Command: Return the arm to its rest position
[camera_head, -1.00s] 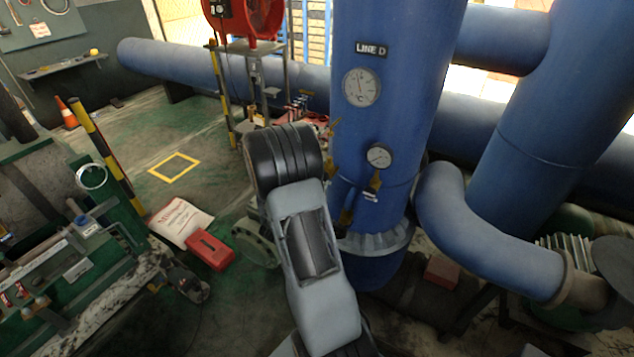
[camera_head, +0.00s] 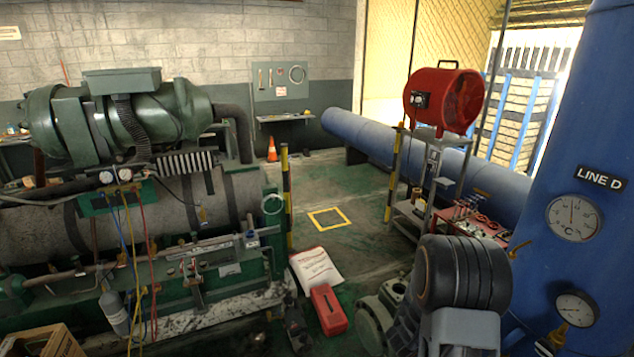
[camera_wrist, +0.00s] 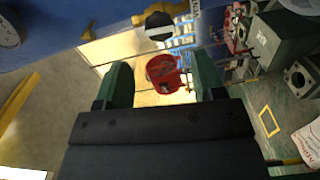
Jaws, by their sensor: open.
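In the wrist view, my gripper (camera_wrist: 160,85) has its two green fingers spread apart with nothing between them. A red fan shows far off beyond the gap. In the head view, part of my arm (camera_head: 462,290) rises at the lower right, in front of the blue pipe column. The gripper itself is hidden in the head view.
The blue LINE D column (camera_head: 600,120) with two gauges stands close on the right. A green compressor unit (camera_head: 130,230) with hoses fills the left. A red toolbox (camera_head: 328,310) and a white sack (camera_head: 316,266) lie on the floor. Floor around the yellow square (camera_head: 329,218) is clear.

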